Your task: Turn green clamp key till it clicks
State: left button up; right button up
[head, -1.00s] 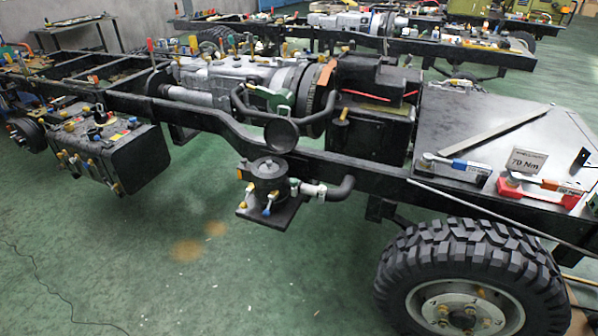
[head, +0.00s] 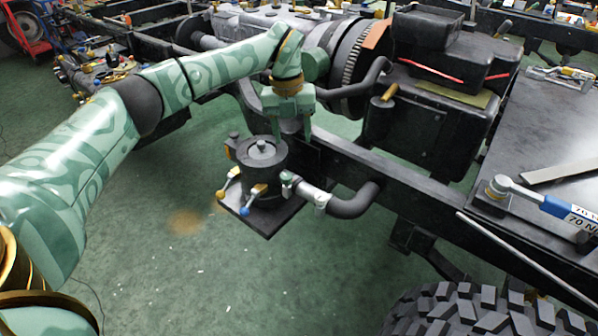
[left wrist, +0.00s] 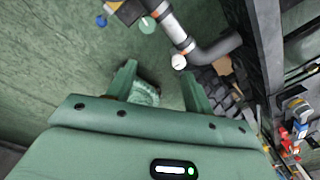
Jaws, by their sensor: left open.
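A small green key (head: 287,178) sits at the clamp where the black pipe (head: 350,203) joins the black canister (head: 262,160). In the left wrist view a green disc (left wrist: 147,26), which looks like this key, shows beside the pipe near the top. My left gripper (head: 293,135) points down behind the canister, above and apart from the key. In the left wrist view its fingers (left wrist: 157,72) are spread, and the key lies beyond their tips. A green scalloped round piece (left wrist: 145,93) shows between the fingers; I cannot tell what it is. My right gripper is not in view.
The canister stands on a black plate (head: 263,222) with yellow-handled and blue-ended levers (head: 253,199). The chassis rail (head: 375,165) runs behind. A blue-and-silver torque wrench (head: 530,195) lies at the right. Green floor is free in front.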

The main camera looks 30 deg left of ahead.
pick_arm(q)
jog(key=a+r, duration=0.1)
jog(key=a, duration=0.1)
jog(key=y+b, duration=0.1)
jog(key=b, duration=0.5)
send_over(286, 176)
jog(key=shift+n, duration=0.3)
notch_tip(286, 176, down, 10)
jog(key=shift+r, duration=0.1)
jog(key=shift+f, duration=0.9)
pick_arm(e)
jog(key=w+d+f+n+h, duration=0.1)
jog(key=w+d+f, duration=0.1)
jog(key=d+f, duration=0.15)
pick_arm(q)
notch_tip(286, 176, down, 4)
jog(key=shift+r+b, duration=0.25)
jog(key=shift+b, duration=0.85)
jog(key=shift+d, duration=0.1)
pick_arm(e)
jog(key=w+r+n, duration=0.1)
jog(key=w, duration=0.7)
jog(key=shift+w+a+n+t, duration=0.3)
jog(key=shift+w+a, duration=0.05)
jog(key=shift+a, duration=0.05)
pick_arm(q)
jog(key=c, duration=1)
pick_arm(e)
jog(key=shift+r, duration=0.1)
